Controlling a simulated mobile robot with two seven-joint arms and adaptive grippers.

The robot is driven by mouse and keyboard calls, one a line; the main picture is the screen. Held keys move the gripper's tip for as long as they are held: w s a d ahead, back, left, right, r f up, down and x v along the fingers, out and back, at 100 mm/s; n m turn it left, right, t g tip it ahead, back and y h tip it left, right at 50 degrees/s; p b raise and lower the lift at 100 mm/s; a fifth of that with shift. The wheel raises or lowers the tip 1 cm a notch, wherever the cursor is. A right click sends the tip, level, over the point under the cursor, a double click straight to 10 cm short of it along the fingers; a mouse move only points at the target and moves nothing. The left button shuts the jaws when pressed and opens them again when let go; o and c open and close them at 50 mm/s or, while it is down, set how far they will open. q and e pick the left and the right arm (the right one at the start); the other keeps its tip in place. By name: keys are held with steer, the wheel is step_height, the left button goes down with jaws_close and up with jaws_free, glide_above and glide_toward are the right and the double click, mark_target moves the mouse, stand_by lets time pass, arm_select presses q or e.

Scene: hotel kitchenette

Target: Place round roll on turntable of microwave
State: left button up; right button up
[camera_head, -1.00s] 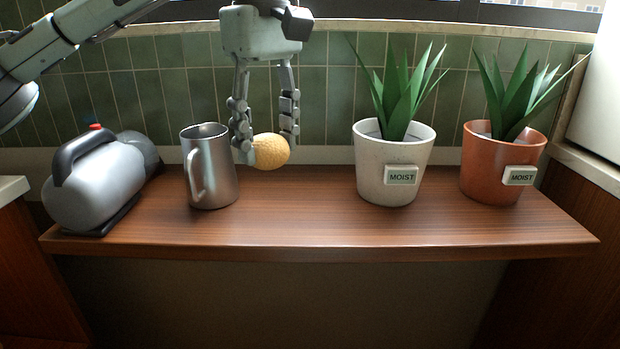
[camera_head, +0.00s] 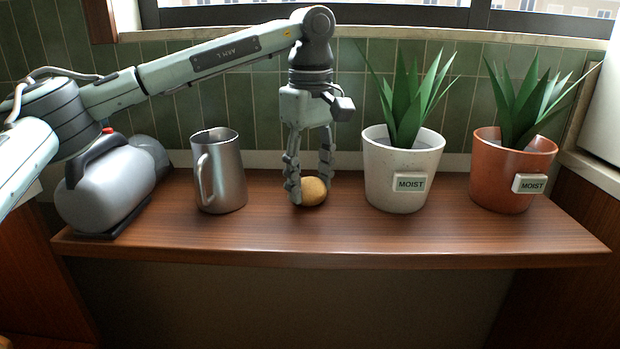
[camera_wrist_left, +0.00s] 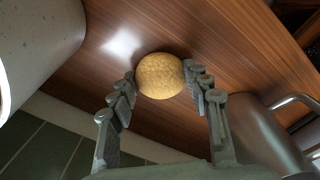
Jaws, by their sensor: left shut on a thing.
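The round roll (camera_head: 314,192), tan and ball-shaped, is between the fingertips of my left gripper (camera_head: 310,186), low over the wooden shelf between the metal mug and the white pot. The gripper points down and is shut on the roll. Whether the roll touches the shelf I cannot tell. In the left wrist view the roll (camera_wrist_left: 160,76) shows speckled and golden, with the fingers of my left gripper (camera_wrist_left: 159,80) at its two sides. My right gripper and the microwave with its turntable are not in view.
On the wooden shelf (camera_head: 330,238) stand a silver appliance with a black handle (camera_head: 115,185), a metal mug (camera_head: 225,175), a white pot (camera_head: 400,170) and a terracotta pot (camera_head: 500,175), both with spiky plants. A tiled wall (camera_head: 240,110) is behind. The shelf's front strip is clear.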

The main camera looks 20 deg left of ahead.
arm_select(q)
steer(key=shift+f, duration=0.1)
steer(key=o, duration=1.1)
steer(key=shift+o, duration=0.2)
